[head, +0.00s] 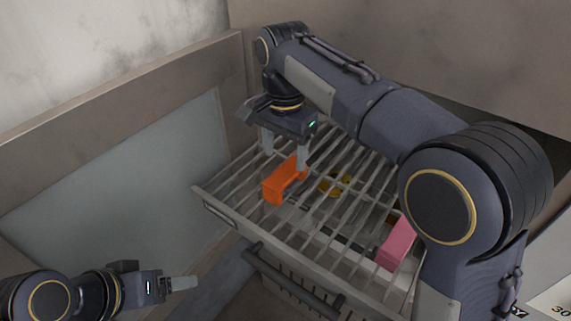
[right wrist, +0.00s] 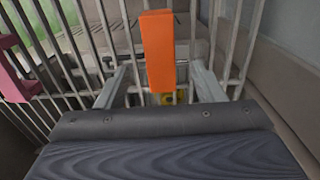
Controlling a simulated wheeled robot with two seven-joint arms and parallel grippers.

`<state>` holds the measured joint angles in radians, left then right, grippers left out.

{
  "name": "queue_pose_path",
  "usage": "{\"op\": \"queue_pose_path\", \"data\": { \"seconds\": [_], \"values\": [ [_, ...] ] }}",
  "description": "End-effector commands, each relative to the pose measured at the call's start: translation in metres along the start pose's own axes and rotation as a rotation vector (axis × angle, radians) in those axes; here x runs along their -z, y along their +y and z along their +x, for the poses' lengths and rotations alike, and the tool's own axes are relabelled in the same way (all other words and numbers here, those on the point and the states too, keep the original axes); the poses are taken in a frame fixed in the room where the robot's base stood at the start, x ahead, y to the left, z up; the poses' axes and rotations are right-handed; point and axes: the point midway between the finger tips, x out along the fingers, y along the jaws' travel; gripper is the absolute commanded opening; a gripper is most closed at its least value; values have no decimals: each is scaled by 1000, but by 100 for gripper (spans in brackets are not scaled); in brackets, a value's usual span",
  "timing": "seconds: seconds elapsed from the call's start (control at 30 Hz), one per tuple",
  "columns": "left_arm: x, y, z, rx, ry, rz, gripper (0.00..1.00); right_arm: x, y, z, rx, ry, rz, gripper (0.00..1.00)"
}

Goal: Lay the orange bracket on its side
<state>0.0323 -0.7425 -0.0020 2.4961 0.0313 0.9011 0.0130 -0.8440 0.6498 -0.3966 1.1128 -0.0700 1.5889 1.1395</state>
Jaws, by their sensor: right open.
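The orange bracket (head: 274,190) rests on the wire rack (head: 240,174), left of its middle. In the right wrist view the bracket (right wrist: 157,50) shows as a tall orange strip; its lower part is partly hidden. My right gripper (head: 285,150) is open, with its fingers pointing down just behind the bracket. In the right wrist view, the fingers of my right gripper (right wrist: 160,84) lie apart, one on each side of the bracket, with gaps visible. My left gripper (head: 182,283) is low at the left, away from the rack; its finger opening is not clear.
A pink block (head: 396,245) is on the right of the rack; it also shows in the right wrist view (right wrist: 14,82). Yellow items (head: 335,184) show between the bars. A dark handle (head: 290,281) runs along the front. A wall panel (head: 130,175) stands at the left.

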Motion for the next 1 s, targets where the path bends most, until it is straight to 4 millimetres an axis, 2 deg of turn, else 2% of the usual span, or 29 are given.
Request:
{"op": "queue_pose_path", "data": {
  "seconds": [0.43,0.57,0.77,1.0],
  "values": [
    [3,3,-6,0,0,0,77,5,-1,59,-4,-2,-1,62],
    [3,3,-7,0,0,0,77,5,-1,67,-2,-1,0,62],
    [3,3,-6,0,0,0,77,5,-1,68,-1,-1,0,62],
    [3,3,-6,0,0,0,77,5,-1,68,-1,-1,0,32]
  ]
}}
